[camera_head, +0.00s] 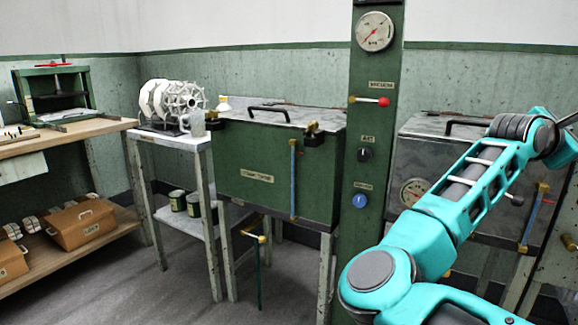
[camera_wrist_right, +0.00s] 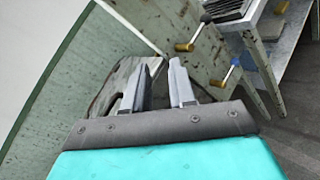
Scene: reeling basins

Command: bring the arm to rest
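My right arm (camera_head: 450,215) is teal and crosses the right part of the head view, rising to the right edge. Its gripper lies outside the head view. In the right wrist view the right gripper (camera_wrist_right: 160,78) shows two grey fingers apart, with nothing held between them. Behind the fingers is a worn greyish board or panel, and the green wall is at the left. My left arm and left gripper are in neither view.
A green basin (camera_head: 275,180) on legs stands centre, beside a green gauge column (camera_head: 371,120). A metal basin (camera_head: 420,155) is partly behind my arm. A small stand (camera_head: 170,137) holds a white reel (camera_head: 172,100). A wooden bench (camera_head: 75,132) is left. Floor shows at lower left.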

